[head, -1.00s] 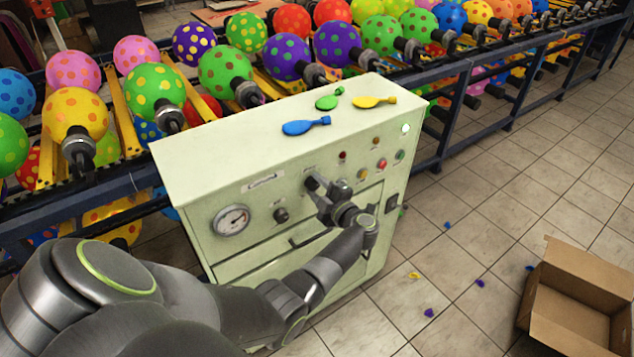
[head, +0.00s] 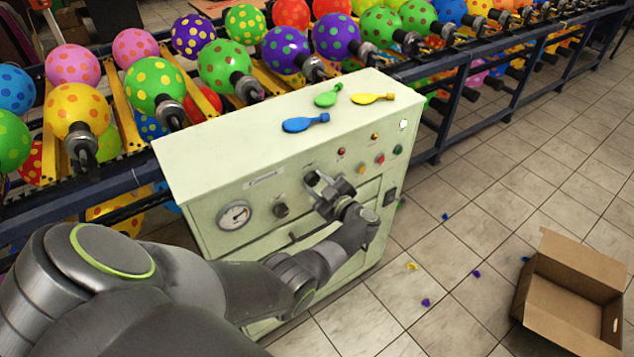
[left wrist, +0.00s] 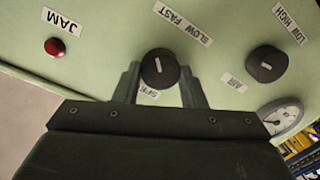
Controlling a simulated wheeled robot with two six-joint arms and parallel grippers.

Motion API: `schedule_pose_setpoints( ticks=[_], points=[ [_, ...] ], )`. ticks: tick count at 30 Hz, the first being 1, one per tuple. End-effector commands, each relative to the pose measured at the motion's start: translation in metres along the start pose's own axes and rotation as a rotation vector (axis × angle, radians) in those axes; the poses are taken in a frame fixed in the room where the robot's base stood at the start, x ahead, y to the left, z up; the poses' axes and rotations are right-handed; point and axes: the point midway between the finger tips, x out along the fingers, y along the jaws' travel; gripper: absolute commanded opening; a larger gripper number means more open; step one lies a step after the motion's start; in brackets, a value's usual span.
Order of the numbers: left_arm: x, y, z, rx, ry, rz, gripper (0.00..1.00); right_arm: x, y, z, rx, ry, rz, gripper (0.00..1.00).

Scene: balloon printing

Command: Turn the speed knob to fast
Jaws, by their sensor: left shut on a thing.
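The black speed knob (left wrist: 159,68) shows in the left wrist view on the pale green panel, with a "SLOW FAST" label (left wrist: 181,22) beside it. A short white line marks its face. The picture is turned, and I cannot tell surely which word the line points to. My left gripper (left wrist: 160,88) has one finger on each side of the knob and is shut on it. In the head view my left gripper (head: 316,186) is at the front of the machine (head: 235,163) and hides the knob. My right gripper is not in view.
A second black knob (left wrist: 266,63), labelled "LOW HIGH", and a gauge (head: 234,215) are nearby. A red JAM light (left wrist: 55,47) is on the other side. Several buttons are right of my gripper. Three flat balloons (head: 305,122) lie on top. An open carton (head: 565,300) stands on the floor.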

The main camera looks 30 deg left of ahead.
Motion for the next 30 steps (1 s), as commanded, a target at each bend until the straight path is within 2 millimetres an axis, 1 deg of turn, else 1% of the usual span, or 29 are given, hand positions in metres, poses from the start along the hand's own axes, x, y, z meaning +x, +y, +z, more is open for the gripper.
schedule_pose_setpoints(
  ticks=[14, 15, 19, 20, 30],
  points=[
    [-0.0001, -0.0002, 0.0004, 0.016, 0.0, 0.0, 0.14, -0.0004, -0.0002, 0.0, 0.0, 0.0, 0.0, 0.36],
    [-0.0001, -0.0002, 0.0004, 0.016, 0.0, 0.0, 0.4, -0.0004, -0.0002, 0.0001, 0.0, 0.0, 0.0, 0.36],
    [-0.0001, -0.0003, 0.0004, 0.016, 0.0, -0.001, 0.57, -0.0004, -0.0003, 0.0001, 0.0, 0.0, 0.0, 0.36],
    [-0.0001, -0.0003, 0.0003, 0.016, 0.0, -0.001, 0.59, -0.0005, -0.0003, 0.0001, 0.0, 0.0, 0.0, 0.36],
    [-0.0017, -0.0002, 0.0, 0.015, 0.0, 0.0, 0.59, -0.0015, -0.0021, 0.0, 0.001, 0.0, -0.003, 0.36]
  ],
)
